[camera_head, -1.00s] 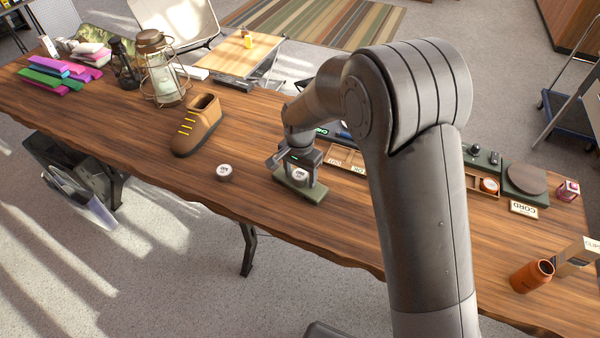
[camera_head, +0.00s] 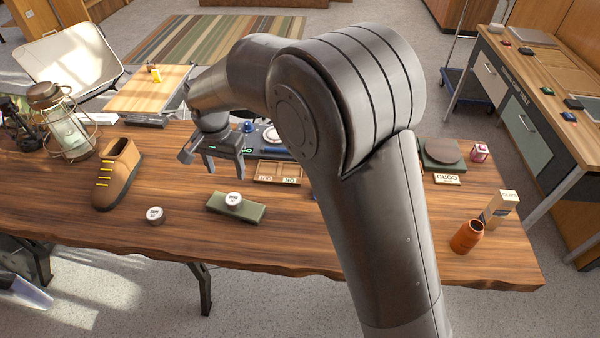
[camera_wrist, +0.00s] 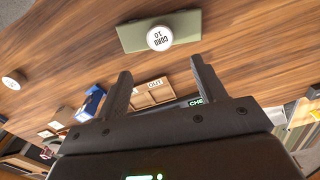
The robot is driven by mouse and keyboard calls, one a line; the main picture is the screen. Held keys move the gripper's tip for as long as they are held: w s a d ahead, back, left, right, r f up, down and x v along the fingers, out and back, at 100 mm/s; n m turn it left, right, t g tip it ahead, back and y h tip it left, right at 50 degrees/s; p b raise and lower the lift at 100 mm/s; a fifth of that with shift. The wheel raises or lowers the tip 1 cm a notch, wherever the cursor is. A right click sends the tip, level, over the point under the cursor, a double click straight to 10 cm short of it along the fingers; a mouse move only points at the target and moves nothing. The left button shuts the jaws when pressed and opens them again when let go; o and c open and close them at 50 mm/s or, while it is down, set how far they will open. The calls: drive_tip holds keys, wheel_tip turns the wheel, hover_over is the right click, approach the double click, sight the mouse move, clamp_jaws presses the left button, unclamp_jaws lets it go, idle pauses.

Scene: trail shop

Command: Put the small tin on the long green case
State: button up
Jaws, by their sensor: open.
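A small round tin (camera_head: 233,199) with a white lid rests on the long green case (camera_head: 252,211), near the middle of its top. The case lies flat on the wooden table. My gripper (camera_head: 211,172) is open and empty, raised behind the case and apart from both tins.
A brown boot (camera_head: 118,175) and a lantern (camera_head: 68,130) stand on the left. A wooden tray (camera_head: 279,172) with labels lies behind the case. An orange jar (camera_head: 466,237) stands at the right near a box (camera_head: 500,208). The table in front of the boot is clear.

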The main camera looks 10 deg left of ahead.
drive_tip(key=s+d+r+t+y, duration=0.1)
drive_tip(key=d+r, duration=0.5)
drive_tip(key=d, duration=0.5)
drive_tip(key=s+d+r+t, duration=0.1)
drive_tip(key=d+r, duration=0.6)
drive_tip(key=d, duration=0.3)
drive_tip(key=s+d+r+n+t+h, duration=0.1)
drive_tip(key=s+d+t, duration=0.2)
drive_tip(key=s+d, duration=1.2)
drive_tip(key=d, duration=0.3)
drive_tip(key=shift+s+r+n+t, duration=0.15)
drive_tip(key=shift+s+n+t, duration=0.15)
drive_tip(key=shift+n, duration=0.1)
